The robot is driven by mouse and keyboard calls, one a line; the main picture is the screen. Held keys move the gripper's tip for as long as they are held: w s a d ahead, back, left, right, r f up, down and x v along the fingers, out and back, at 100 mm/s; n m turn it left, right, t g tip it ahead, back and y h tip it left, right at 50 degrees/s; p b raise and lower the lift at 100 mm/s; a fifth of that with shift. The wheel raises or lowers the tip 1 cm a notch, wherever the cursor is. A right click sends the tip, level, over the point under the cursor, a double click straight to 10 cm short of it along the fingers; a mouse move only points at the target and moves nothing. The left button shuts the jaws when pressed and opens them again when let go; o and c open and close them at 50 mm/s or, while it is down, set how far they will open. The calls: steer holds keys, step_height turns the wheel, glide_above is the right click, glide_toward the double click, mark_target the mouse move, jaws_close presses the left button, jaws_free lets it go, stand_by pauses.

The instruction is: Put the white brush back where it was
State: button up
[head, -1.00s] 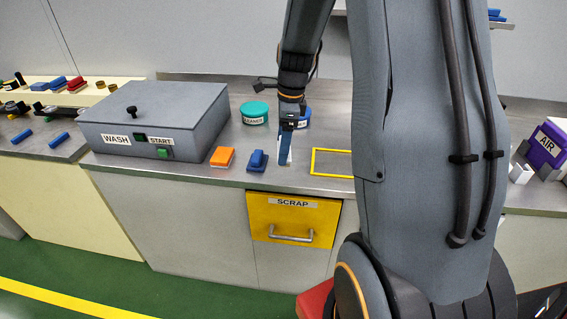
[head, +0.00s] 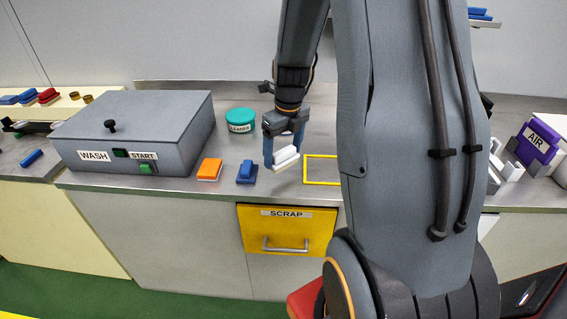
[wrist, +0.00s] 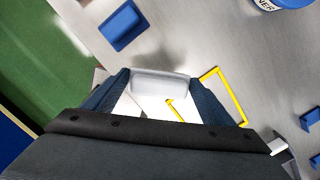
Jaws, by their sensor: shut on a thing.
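My gripper (head: 284,152) is shut on the white brush (head: 287,158). In the wrist view the white brush (wrist: 160,82) spans between the two dark blue fingers of my gripper (wrist: 158,90). It is over the steel counter, between a blue brush and a yellow-outlined square; a shadow shows near it, and the height is hard to tell. The blue brush (head: 247,173) stands to the left in the head view and shows in the wrist view (wrist: 122,26). The orange brush (head: 209,169) stands farther left. The yellow-outlined square (head: 318,183) is partly hidden by my arm.
The grey wash box (head: 135,130) with a green start button stands at the left. A teal cleaner tub (head: 241,121) is behind. The purple air unit (head: 535,145) is at the right. The yellow scrap drawer (head: 287,232) is below.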

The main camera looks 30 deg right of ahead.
mark_target(283, 163)
steer(key=shift+f+p, duration=0.35)
steer(key=shift+f, duration=1.9)
steer(key=shift+f, duration=0.1)
steer(key=o, duration=1.3)
steer(key=shift+o, duration=0.2)
